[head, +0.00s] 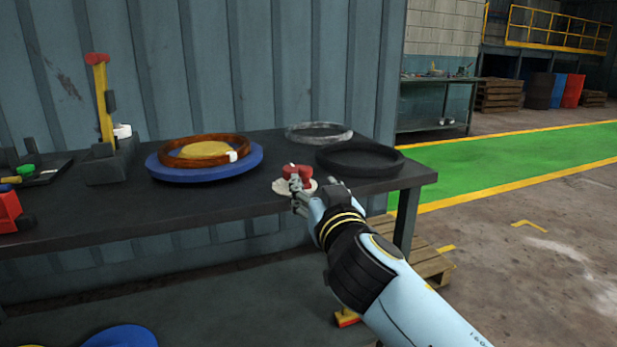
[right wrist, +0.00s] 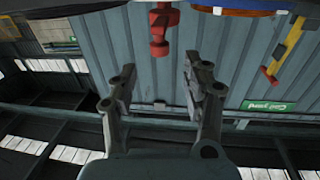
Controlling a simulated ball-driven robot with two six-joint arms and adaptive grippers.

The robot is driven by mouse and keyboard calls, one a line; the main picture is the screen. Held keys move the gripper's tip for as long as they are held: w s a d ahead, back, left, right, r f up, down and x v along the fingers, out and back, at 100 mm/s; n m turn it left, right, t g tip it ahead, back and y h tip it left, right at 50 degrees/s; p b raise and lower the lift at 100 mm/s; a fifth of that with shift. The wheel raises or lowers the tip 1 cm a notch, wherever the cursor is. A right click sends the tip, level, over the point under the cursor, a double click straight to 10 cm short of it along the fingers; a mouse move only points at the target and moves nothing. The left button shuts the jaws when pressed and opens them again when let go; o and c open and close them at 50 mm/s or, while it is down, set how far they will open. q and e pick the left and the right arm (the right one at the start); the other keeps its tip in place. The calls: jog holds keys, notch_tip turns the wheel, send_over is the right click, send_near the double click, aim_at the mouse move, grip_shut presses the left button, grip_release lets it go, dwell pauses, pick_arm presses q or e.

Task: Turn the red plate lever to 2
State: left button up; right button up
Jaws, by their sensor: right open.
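A red lever (head: 297,172) stands on a round whitish plate (head: 282,187) near the right front edge of the dark table. In the right wrist view, which is upside down, the red lever (right wrist: 159,28) shows at the top, beyond and between my fingers. My right gripper (head: 305,198) is at the plate's near side and partly hides it. In the right wrist view the right gripper (right wrist: 160,80) is open with nothing between its fingers. I cannot read any numbers on the plate. My left gripper is not in view.
Behind the lever lie a black ring (head: 360,160) and a grey ring (head: 318,133). Left of it, a brown ring (head: 170,151) rests on a blue disc (head: 215,175). A yellow lever with a red top (head: 103,100) stands farther left.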

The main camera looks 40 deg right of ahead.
jog(key=v, duration=0.4)
dwell(0.4)
